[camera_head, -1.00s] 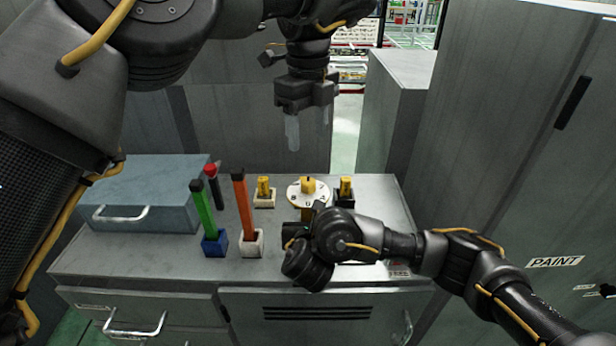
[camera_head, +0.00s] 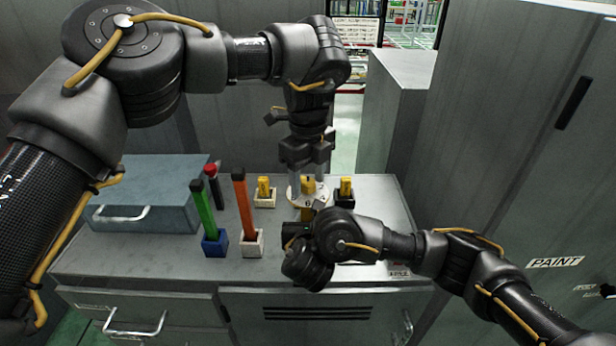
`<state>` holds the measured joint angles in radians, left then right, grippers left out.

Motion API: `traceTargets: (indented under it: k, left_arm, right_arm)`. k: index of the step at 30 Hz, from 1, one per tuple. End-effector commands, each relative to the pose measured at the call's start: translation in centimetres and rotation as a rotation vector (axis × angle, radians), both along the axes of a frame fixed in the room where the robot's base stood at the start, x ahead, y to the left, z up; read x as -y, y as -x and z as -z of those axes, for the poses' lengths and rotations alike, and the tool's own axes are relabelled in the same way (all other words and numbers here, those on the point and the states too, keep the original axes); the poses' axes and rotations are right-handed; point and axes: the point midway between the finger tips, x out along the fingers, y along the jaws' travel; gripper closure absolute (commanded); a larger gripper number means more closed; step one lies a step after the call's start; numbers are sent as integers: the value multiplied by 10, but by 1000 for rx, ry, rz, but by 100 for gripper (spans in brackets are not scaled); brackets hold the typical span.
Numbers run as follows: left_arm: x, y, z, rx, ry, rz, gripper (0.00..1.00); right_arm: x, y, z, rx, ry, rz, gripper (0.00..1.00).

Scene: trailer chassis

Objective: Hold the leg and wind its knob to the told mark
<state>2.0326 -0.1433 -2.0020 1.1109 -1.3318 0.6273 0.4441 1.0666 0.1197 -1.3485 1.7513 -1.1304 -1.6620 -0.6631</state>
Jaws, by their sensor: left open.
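The leg (camera_head: 305,214) is a yellow post standing on the grey cabinet top, with a round white numbered dial (camera_head: 297,198) at its top. Its yellow knob (camera_head: 308,184) sticks up from the dial's middle. My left gripper (camera_head: 307,187) points straight down over the dial, open, with its pale fingers either side of the knob. I cannot tell whether they touch it. My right gripper (camera_head: 296,232) is low at the front of the leg, mostly hidden behind its own wrist. Its fingers and their hold on the leg do not show. The leg's lower part is hidden.
A green bar in a blue block (camera_head: 215,244) and an orange bar in a white block (camera_head: 252,244) stand left of the leg. Yellow pieces sit in a white holder (camera_head: 264,201) and a black holder (camera_head: 345,199). A blue toolbox (camera_head: 145,190) is at the left.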

Motion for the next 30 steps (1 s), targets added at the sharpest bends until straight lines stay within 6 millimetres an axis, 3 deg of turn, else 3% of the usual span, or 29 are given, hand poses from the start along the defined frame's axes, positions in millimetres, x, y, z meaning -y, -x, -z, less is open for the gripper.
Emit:
traceTargets:
  k: [2, 12, 23, 30]
  left_arm:
    - [0, 0, 0, 0, 0, 0, 47]
    - [0, 0, 0, -1, -1, 0, 91]
    - [0, 0, 0, -1, -1, 66, 91]
    - [0, 0, 0, -1, -1, 237, 91]
  right_arm:
    - [0, 0, 1, -2, 1, 0, 100]
    - [0, 0, 1, -2, 2, 0, 100]
    - [1, 0, 1, -2, 2, 0, 100]
    - [1, 0, 1, -2, 3, 1, 100]
